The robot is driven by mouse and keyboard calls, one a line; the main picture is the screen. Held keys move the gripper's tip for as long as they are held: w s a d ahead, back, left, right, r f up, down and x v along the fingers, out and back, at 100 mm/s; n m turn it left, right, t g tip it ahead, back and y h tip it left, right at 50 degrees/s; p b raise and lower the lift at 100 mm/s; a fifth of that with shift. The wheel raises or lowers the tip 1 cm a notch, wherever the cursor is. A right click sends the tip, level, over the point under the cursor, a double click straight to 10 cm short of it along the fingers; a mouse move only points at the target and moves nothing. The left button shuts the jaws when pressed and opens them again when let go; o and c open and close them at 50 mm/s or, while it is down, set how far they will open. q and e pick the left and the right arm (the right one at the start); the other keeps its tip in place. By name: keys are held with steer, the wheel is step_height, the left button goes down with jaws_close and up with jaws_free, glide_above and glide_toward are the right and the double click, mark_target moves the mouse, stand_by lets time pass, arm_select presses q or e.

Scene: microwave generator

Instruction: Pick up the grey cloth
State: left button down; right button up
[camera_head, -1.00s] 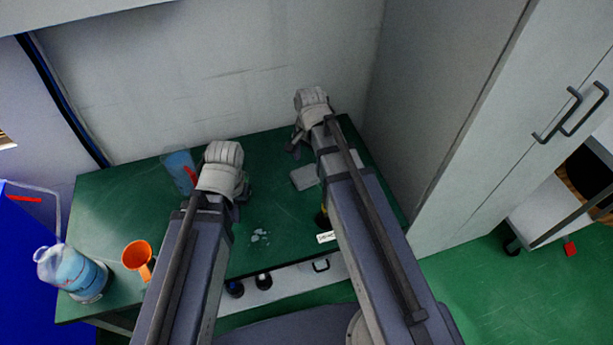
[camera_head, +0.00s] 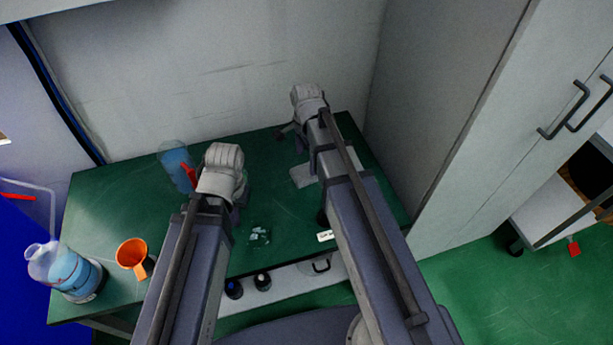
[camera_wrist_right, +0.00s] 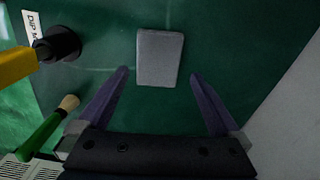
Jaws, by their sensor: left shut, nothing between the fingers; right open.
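The grey cloth (camera_head: 303,174) is a small flat rectangle on the green table, just left of my right forearm. In the right wrist view the whole cloth (camera_wrist_right: 160,57) shows, flat on the table and ahead of the fingers. My right gripper (camera_wrist_right: 159,74) is open and empty, its two fingers spread wider than the cloth, on either side of its lower end in the picture. In the head view my right gripper (camera_head: 290,130) is mostly hidden behind its wrist. My left gripper (camera_head: 240,192) is shut and empty, over the table left of the cloth, partly hidden by its wrist.
A blue-filled bottle (camera_head: 66,272) and an orange cup (camera_head: 134,255) stand at the table's left. A blue beaker (camera_head: 175,165) stands behind my left gripper. A yellow-and-black object (camera_wrist_right: 55,45) and a green-handled brush (camera_wrist_right: 50,120) lie near the cloth. The wall closes the back.

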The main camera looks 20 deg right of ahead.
mark_target(239, 235)
arm_select(q)
steer(key=shift+f+b, duration=2.6)
steer(key=shift+b, duration=0.05)
arm_select(e)
steer(key=shift+s+f, duration=0.1)
steer(key=shift+f, duration=2.5)
arm_select(q)
steer(key=shift+r, duration=0.1)
arm_select(e)
steer(key=c, duration=1.1)
arm_select(q)
steer(key=shift+r, duration=0.1)
arm_select(e)
steer(key=shift+o, duration=0.2)
steer(key=shift+r, duration=0.2)
